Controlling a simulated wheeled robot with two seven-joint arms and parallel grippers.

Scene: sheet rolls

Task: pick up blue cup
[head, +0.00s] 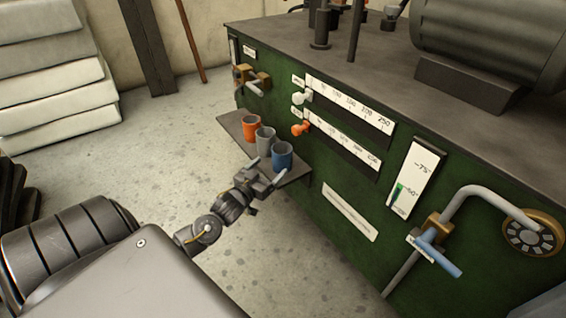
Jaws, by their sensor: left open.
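The blue cup (282,157) stands upright at the near right end of a small dark shelf (231,123) on the side of the green machine. A grey cup (265,140) stands beside it, and an orange-red cup (251,128) stands farther along the shelf. My left gripper (266,170) is open at the shelf's near edge, with its fingers pointing toward the blue cup. One finger is left of the cup and one is near its lower right. I cannot tell whether they touch it. My right gripper is not in view.
The green machine (345,200) fills the right side, with an orange lever (300,129), a white lever (302,96), gauge scales and a blue-handled valve (438,255). Stacked pale sheets (55,75) stand at the back left. The concrete floor left of the shelf is clear.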

